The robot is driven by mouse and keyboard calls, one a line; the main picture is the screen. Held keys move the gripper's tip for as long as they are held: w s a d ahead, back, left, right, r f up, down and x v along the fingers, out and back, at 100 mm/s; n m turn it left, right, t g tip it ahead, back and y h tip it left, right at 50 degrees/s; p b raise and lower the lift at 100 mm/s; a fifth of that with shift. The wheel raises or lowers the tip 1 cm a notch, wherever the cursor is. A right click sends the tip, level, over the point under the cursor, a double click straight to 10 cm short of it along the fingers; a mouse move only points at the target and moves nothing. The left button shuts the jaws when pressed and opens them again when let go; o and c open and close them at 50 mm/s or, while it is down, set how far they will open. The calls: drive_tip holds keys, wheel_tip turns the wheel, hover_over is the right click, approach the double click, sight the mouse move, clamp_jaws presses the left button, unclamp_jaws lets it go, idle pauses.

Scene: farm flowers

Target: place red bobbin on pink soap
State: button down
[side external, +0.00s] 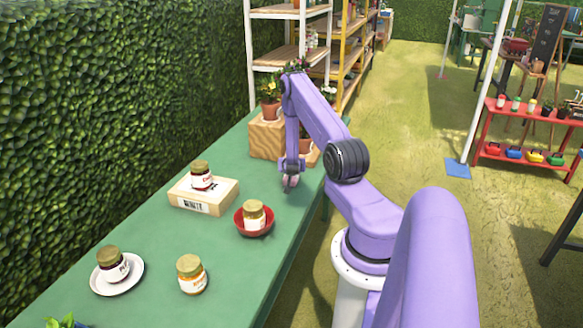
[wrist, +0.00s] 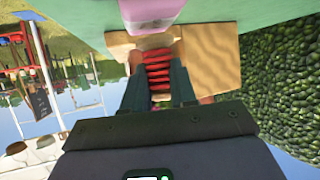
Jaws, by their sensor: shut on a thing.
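The red bobbin (wrist: 157,72) shows as a ribbed red piece between the two dark fingers of my gripper (wrist: 158,80) in the wrist view. My gripper is shut on it. The pink soap (wrist: 150,11) lies just beyond the fingertips at the top edge of the wrist view, partly cut off. In the side view my gripper (side external: 291,170) points down over the green table. The pink soap (side external: 291,181) shows as a small pink patch right at its tip. The bobbin cannot be made out in the side view. I cannot tell whether bobbin and soap touch.
Wooden blocks (side external: 266,137) with a potted plant (side external: 269,100) stand just behind my gripper. Nearer are a red bowl (side external: 241,228) holding a jar, a pale box (side external: 224,193) with a jar on top, a white plate (side external: 132,281) with a jar, and another jar (side external: 192,275).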

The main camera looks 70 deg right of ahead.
drive_tip(key=shift+f, duration=0.6)
drive_tip(key=shift+f, duration=0.15)
drive_tip(key=c, duration=0.9)
unclamp_jaws()
